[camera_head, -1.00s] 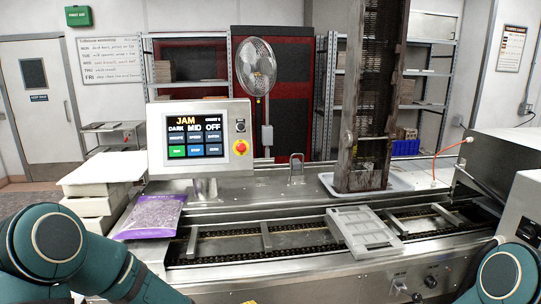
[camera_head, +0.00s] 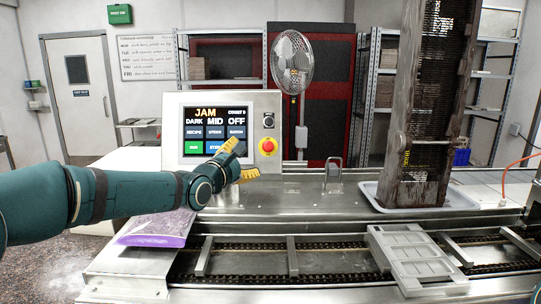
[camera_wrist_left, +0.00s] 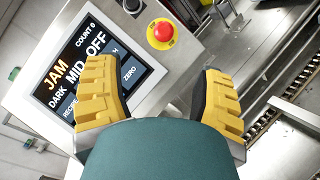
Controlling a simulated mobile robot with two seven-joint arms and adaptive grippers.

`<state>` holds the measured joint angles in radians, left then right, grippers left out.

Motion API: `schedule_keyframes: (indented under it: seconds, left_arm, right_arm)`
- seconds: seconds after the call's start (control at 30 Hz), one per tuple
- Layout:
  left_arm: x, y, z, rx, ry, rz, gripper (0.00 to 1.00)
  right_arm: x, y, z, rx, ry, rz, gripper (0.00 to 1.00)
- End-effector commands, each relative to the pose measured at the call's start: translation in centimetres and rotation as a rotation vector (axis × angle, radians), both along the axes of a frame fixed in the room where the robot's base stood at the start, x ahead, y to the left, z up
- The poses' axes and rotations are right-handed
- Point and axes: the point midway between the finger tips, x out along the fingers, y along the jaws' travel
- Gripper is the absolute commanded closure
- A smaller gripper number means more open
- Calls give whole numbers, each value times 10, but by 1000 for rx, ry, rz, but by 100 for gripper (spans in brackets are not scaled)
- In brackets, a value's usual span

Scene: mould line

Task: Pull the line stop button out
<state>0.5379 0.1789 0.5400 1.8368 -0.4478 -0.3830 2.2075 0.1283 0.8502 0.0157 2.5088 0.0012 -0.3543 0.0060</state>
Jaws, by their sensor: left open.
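The line stop button (camera_head: 267,146) is a red mushroom button on a yellow disc, low on the right side of the control panel (camera_head: 174,138). In the left wrist view the red button (camera_wrist_left: 164,31) shows beyond my fingertips, a little above the gap between them. My left gripper (camera_head: 243,160) has yellow fingers and is in front of the panel, to the left of the button and apart from it. In the left wrist view its fingers (camera_wrist_left: 160,75) are spread wide with nothing between them. My right gripper is not in view.
The panel screen (camera_head: 215,128) reads JAM. A small dark switch (camera_head: 268,120) sits above the button. A purple-edged bag (camera_head: 157,228) lies below my left arm. A conveyor with a grey mould (camera_head: 412,258) runs along the front. A tall rack (camera_head: 425,100) stands to the right.

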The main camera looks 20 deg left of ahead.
Motion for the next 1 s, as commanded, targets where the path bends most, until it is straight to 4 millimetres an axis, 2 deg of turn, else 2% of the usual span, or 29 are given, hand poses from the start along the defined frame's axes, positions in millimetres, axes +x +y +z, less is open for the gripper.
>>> schedule_keyframes:
  seconds: [0.17,0.27,0.7,1.0]
  left_arm:
    - [10,-3,-3,-3,2,-3,32]
    - [23,-5,-3,-3,3,-3,32]
    - [104,-20,-2,-2,3,-3,32]
    - [133,-24,-3,0,4,-1,32]
  right_arm:
    - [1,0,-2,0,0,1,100]
    - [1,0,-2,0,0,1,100]
    - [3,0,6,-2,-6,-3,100]
    - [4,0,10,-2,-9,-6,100]
